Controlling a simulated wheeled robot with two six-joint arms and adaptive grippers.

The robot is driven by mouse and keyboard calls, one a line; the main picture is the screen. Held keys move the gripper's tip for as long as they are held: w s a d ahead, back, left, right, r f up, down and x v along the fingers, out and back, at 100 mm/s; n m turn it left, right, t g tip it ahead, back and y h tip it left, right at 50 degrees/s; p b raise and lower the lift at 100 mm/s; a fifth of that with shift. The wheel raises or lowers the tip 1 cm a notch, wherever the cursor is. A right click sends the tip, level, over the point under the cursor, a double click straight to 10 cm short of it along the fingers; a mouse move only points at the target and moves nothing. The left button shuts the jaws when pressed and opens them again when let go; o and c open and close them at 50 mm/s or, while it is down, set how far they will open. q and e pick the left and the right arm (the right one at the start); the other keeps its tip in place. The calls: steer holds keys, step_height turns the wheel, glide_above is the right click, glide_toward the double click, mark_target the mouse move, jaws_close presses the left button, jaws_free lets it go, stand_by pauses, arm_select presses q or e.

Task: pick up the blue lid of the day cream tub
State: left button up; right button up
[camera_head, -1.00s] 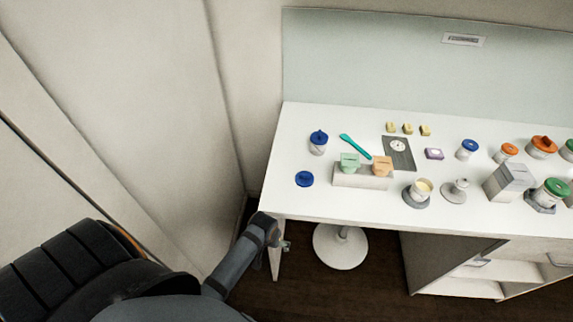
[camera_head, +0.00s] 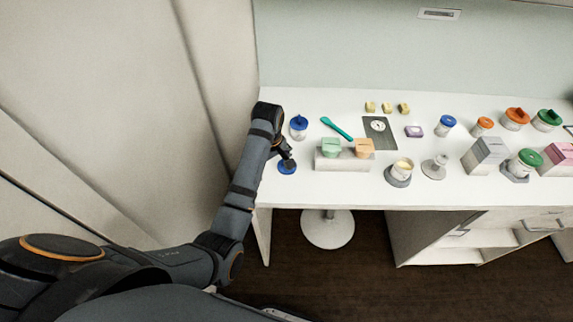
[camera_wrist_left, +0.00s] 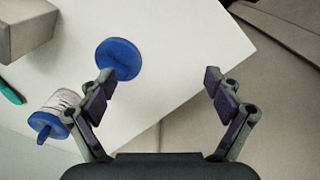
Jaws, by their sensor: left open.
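A round blue lid (camera_head: 287,168) lies on the white table near its left front corner. It also shows in the left wrist view (camera_wrist_left: 122,55), beyond the tip of the left-hand finger and partly behind it. My left gripper (camera_head: 285,155) is above the table at the lid; in the wrist view it is open and empty (camera_wrist_left: 158,78), with the lid off to the left of its centre. I cannot tell the height gap. An open tub of pale cream (camera_head: 402,168) stands on a grey disc; its label is not readable. My right gripper is not in view.
A white tub with a blue lid (camera_head: 298,127) stands just behind the blue lid; it also shows in the wrist view (camera_wrist_left: 58,105). A pale block (camera_head: 340,163) with green and orange boxes stands to the right. A teal spatula (camera_head: 336,128) lies behind it.

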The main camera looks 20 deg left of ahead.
arm_select(q)
steer(key=w+d+r+n+g, duration=0.1)
steer(key=w+d+r+n, duration=0.25)
steer(key=w+r, duration=0.25)
steer(key=f+b, duration=0.4)
steer(key=b, duration=0.1)
steer(key=shift+s+d+f, duration=0.1)
steer(key=shift+s+f, duration=0.1)
steer(key=shift+w+f, duration=0.1)
steer(key=shift+f, duration=0.2)
steer(key=shift+f+b, duration=0.9)
steer(key=shift+b, duration=0.3)
steer(key=shift+a+f, duration=0.25)
steer(key=shift+f, duration=0.15)
step_height(320, 180, down, 2)
steer(key=shift+f+p, duration=0.2)
steer(key=shift+p, duration=0.25)
steer(key=c, duration=0.9)
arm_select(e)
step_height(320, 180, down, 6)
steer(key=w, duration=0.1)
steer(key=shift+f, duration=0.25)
